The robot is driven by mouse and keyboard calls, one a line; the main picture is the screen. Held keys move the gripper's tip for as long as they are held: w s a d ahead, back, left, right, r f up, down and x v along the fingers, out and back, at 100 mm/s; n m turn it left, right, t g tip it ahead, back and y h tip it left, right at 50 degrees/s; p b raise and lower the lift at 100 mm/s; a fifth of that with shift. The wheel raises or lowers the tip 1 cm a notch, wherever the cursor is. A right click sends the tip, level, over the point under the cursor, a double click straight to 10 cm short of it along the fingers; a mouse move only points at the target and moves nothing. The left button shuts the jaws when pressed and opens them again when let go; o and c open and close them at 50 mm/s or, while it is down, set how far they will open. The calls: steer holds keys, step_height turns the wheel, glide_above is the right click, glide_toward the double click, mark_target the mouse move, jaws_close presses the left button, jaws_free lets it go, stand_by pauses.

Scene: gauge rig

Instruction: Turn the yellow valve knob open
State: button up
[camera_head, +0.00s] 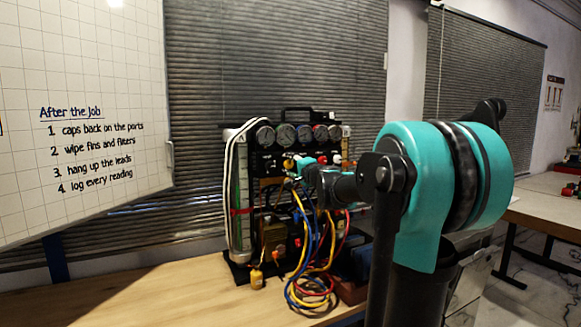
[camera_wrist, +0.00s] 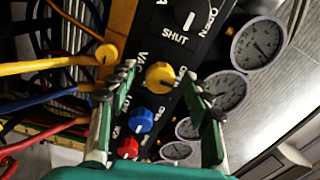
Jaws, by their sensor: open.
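The yellow valve knob (camera_wrist: 160,75) is round and sits on a black panel in the wrist view. My gripper (camera_wrist: 158,72) is open, with one finger to the left of the knob and one to the right. Whether either finger touches the knob cannot be told. In the head view the yellow knob (camera_head: 289,164) shows on the rig's front, just left of my gripper (camera_head: 301,166), whose tips are small and partly hidden there. A black pointer knob (camera_wrist: 185,18) with OPEN and SHUT marks is at the top of the wrist view.
A blue knob (camera_wrist: 141,119) and a red knob (camera_wrist: 128,147) sit below the yellow one. Round gauges (camera_wrist: 258,45) line the panel's right side. Yellow, blue and red hoses (camera_head: 308,268) hang from the rig onto the wooden bench (camera_head: 150,300). The bench's left part is clear.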

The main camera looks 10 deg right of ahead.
steer(key=v, duration=1.2)
